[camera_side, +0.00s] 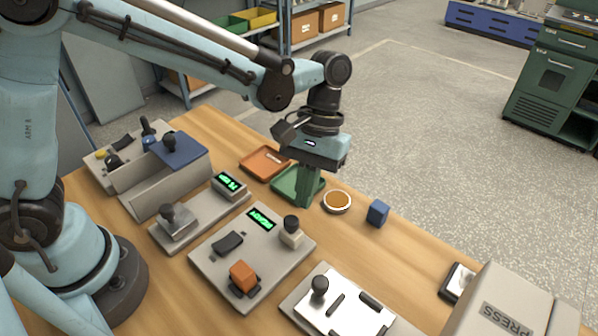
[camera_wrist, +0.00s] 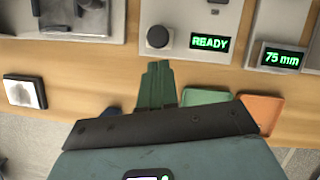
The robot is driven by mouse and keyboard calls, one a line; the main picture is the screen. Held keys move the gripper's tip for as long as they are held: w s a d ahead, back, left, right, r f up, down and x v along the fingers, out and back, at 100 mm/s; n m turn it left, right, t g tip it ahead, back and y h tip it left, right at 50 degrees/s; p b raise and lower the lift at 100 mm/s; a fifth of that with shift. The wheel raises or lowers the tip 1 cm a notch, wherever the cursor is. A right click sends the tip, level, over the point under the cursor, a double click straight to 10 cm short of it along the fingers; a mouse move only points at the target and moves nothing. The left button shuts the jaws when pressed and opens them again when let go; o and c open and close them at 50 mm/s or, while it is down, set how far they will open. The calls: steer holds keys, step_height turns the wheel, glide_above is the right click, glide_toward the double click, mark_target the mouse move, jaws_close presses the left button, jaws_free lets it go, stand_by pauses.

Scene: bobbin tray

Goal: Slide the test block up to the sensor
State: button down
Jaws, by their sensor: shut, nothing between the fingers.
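A grey block with an upright handle (camera_side: 179,224), which looks like the test block, sits at the near left end of a grey base plate (camera_side: 203,217). The sensor housing with a green display (camera_side: 230,185) stands at the plate's other end, with a gap between them. The display (camera_wrist: 283,58) reads 75 mm in the wrist view, where the block is out of frame. My gripper (camera_side: 306,203) is shut and empty, with green fingers pointing down over the green tray, right of the sensor. Its fingers (camera_wrist: 157,66) also show in the wrist view.
A panel with a READY display (camera_side: 262,219), dark knob (camera_side: 291,228) and orange block (camera_side: 243,275) lies in front. Nearby are the orange tray (camera_side: 247,166), green tray (camera_side: 283,185), round dish (camera_side: 337,203) and blue cube (camera_side: 377,212). A grey bin (camera_side: 160,190) stands left of the plate.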

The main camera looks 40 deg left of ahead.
mark_target(282, 231)
steer(key=shift+s+d, duration=0.1)
steer(key=shift+s, duration=0.35)
steer(key=s, duration=0.6)
steer(key=shift+s, duration=0.35)
steer(key=shift+w, duration=0.6)
steer(key=w, duration=0.1)
steer(key=w+a, duration=0.1)
steer(key=w, duration=0.1)
steer(key=v, duration=1)
steer(key=shift+s, duration=0.15)
